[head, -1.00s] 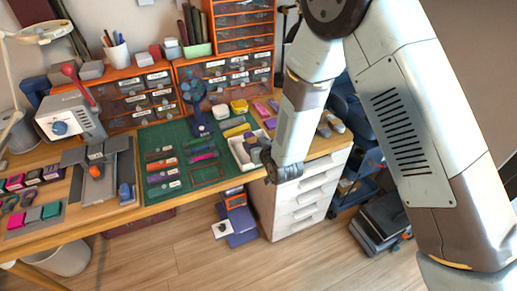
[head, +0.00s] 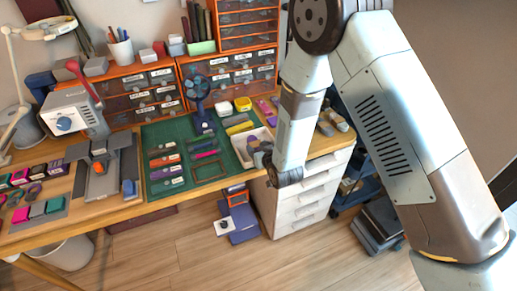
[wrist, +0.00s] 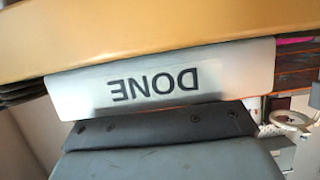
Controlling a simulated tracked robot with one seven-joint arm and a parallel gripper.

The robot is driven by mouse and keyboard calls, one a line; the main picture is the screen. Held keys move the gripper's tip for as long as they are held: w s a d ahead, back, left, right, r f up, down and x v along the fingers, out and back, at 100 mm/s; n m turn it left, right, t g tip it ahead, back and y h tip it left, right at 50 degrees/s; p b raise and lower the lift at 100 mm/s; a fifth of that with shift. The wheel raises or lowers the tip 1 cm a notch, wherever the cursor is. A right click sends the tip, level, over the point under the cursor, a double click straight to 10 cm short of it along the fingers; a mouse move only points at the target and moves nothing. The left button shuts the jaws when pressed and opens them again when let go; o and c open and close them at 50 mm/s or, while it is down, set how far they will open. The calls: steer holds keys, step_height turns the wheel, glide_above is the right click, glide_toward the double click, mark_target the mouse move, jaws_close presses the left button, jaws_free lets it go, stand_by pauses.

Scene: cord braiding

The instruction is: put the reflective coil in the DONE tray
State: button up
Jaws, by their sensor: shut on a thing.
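My gripper (head: 285,178) is at the table's front edge, just to the right of a white tray (head: 240,153). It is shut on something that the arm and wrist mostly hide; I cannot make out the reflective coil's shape. In the wrist view a white DONE label (wrist: 160,84) shows upside down, close in front, below a wooden edge (wrist: 150,25). A dark grey bolted part (wrist: 160,128) lies just under it. Dark rounded things (head: 257,146) show at the white tray's right side; I cannot tell whether they are in it or at my gripper.
A green mat (head: 155,140) with several cords lies left of the tray. A blue fan (head: 199,100) stands behind it. Orange drawer units (head: 226,82) line the back. White drawers (head: 300,205) stand below the table edge.

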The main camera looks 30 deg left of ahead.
steer(key=shift+s+d+f, duration=0.1)
steer(key=shift+s+f, duration=0.05)
steer(key=shift+f, duration=0.15)
steer(key=o, duration=1.1)
steer(key=shift+f, duration=0.1)
steer(key=shift+o, duration=0.2)
steer(key=shift+r, duration=0.25)
steer(key=v, duration=1.2)
steer(key=shift+r, duration=0.3)
